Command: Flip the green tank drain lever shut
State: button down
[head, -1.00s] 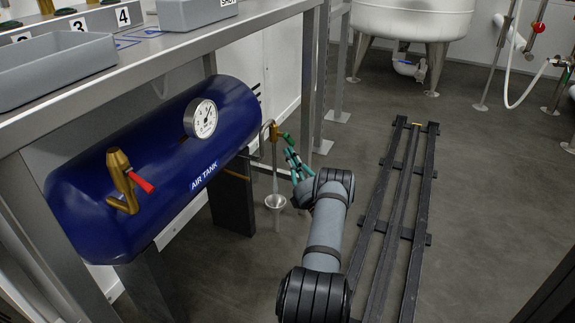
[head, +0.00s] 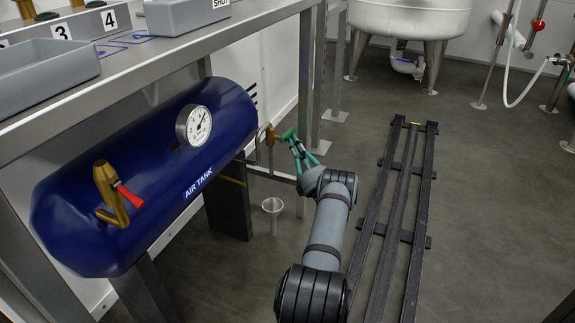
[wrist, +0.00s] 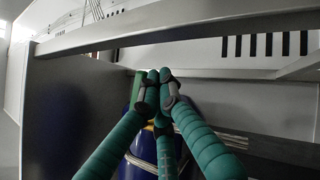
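The green drain lever (head: 288,134) sits on a small brass valve (head: 271,133) at the right end of the blue air tank (head: 150,165). It points right, roughly level. My gripper (head: 296,143), with teal fingers, is right at the lever, its tips just below and beside it. In the wrist view my gripper (wrist: 157,88) has its fingertips drawn together. A green piece, likely the lever (wrist: 137,86), shows just left of the tips. Whether they touch it is hidden. The blue tank (wrist: 138,150) lies below.
A clear funnel cup (head: 272,206) stands below the valve. A red-handled brass valve (head: 121,194) and a dial gauge (head: 194,125) are on the tank. A steel bench (head: 200,45) overhangs it, with legs close to the arm. A black floor rail (head: 400,210) lies to the right.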

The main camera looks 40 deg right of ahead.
jog(key=shift+d+r, duration=0.15)
jog(key=shift+r, duration=0.05)
dwell(0.5)
jog(key=s+d+f+b, duration=0.1)
jog(key=s+d+f, duration=0.1)
jog(key=s+f, duration=0.4)
notch_tip(320, 180, down, 5)
jog(key=shift+s+d+f+b, duration=0.1)
jog(key=shift+s+d+b, duration=0.1)
jog(key=shift+s+b, duration=0.1)
dwell(0.3)
